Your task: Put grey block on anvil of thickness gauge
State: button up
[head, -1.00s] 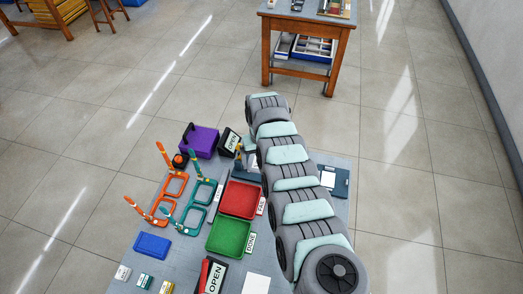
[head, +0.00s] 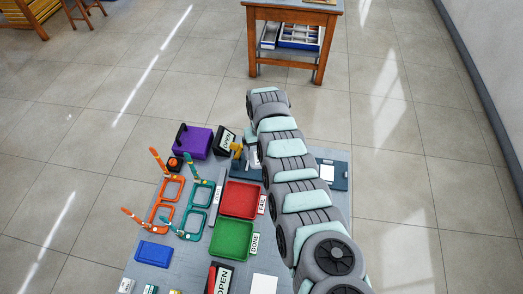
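My arm stretches up the right side of the worktable. Its links hide what lies beneath, and I cannot make out my gripper. A small pale block (head: 125,286), perhaps the grey one, lies at the table's near left, partly cut off by the bottom edge. A teal-marked block (head: 150,289) lies beside it. A device with a yellow-brown part (head: 237,156), possibly the thickness gauge, stands at the back beside the arm, partly hidden. Its anvil is not distinguishable.
A red FAIL tray (head: 240,187) and a green DONE tray (head: 218,247) lie left of the arm. Orange frames (head: 160,215) and teal frames (head: 190,234) stand further left, with a blue tray (head: 153,251) nearer.

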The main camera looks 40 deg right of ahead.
jog(key=shift+f+b, duration=2.85)
jog(key=shift+f, duration=0.05)
jog(key=shift+w+d+f+b, duration=0.15)
jog(key=shift+f+b, duration=0.1)
jog(key=shift+b, duration=1.05)
jog(key=shift+w+d+b, duration=0.1)
jog(key=shift+d+b, duration=0.05)
jog(key=shift+b, duration=0.7)
